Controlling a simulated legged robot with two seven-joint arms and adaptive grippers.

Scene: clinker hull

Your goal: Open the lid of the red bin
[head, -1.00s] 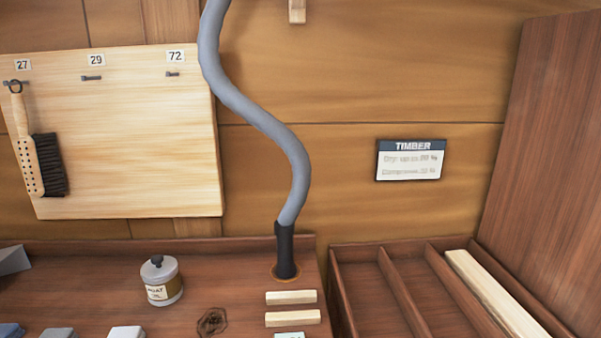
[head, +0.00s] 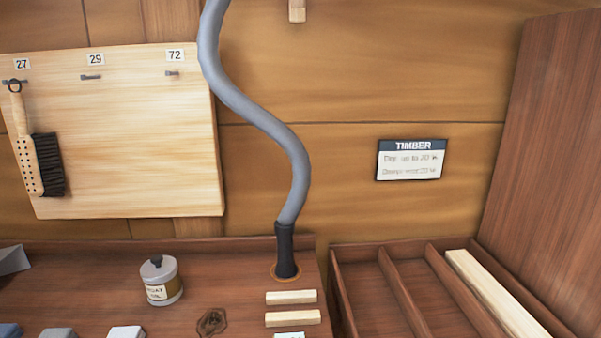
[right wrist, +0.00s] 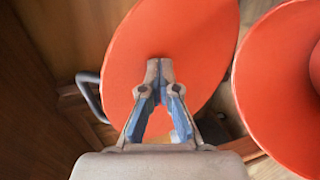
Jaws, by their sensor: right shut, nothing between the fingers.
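In the right wrist view a large red disc (right wrist: 200,40), which looks like the red bin's lid, stands behind my fingers. A grey bent handle (right wrist: 88,98) shows at its left edge. My right gripper (right wrist: 160,68) is shut and empty, with its tips overlapping the disc's face; I cannot tell whether they touch it. A second red round part (right wrist: 270,85) is at the right edge, cut off by the frame. I cannot tell whether it is the bin's body or another lid. The head view shows no red bin and neither gripper.
In the head view a bench (head: 100,290) holds a lidded pot (head: 161,282), pale wood strips (head: 291,297) and a grey hose (head: 260,120). A divided timber rack (head: 375,290) is to the right. A brush (head: 45,165) hangs on a pale board (head: 130,150).

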